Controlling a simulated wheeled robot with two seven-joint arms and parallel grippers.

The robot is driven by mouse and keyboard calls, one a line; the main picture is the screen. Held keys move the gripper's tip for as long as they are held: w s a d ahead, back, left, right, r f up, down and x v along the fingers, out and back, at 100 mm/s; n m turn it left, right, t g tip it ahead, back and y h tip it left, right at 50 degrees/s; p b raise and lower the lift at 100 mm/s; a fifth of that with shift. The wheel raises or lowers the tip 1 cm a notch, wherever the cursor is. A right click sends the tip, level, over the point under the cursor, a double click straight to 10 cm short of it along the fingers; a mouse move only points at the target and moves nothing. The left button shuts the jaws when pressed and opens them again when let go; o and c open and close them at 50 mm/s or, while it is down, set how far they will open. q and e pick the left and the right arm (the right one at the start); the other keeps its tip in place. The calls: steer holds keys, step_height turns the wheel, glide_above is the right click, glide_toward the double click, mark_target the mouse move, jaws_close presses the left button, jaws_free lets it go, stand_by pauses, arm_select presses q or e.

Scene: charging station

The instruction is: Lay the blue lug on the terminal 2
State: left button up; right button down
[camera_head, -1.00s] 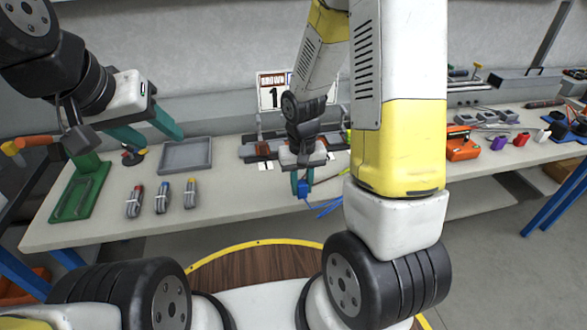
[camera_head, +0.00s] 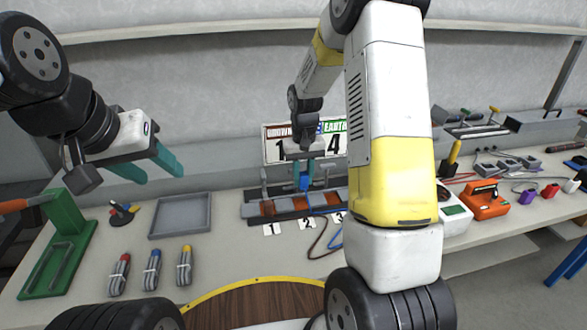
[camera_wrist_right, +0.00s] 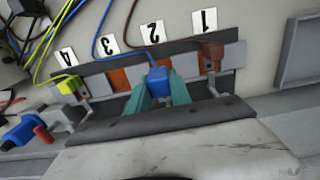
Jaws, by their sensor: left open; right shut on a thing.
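The blue lug (camera_head: 304,182), on a blue cable, is held between the teal fingers of my right gripper (camera_head: 306,173). In the right wrist view the blue lug (camera_wrist_right: 158,86) sits between the fingertips, in line with label 2 (camera_wrist_right: 152,32). Terminal 2 (camera_wrist_right: 160,65) shows as an orange patch just beyond the lug, partly hidden by it. I cannot tell whether the lug touches it. A brown lug (camera_wrist_right: 211,56) is at terminal 1 and a yellow-green lug (camera_wrist_right: 67,86) at terminal 4. Terminal 3 (camera_wrist_right: 120,79) looks bare. My left gripper (camera_head: 147,166) is open and empty, above the bench's left part.
A grey tray (camera_head: 181,215) and several coloured-tip tools lie left of the terminal block. A green stand (camera_head: 62,245) is at the far left. An orange device (camera_head: 486,200) stands to the right. Upright clamp levers flank the terminals. Loose cables lie in front.

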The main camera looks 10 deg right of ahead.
steer(key=shift+f, duration=2.9)
steer(key=shift+f, duration=1.6)
steer(key=c, duration=1.1)
jaws_free()
steer(key=shift+c, duration=0.2)
steer(key=shift+o, duration=0.2)
steer(key=shift+r, duration=3.9)
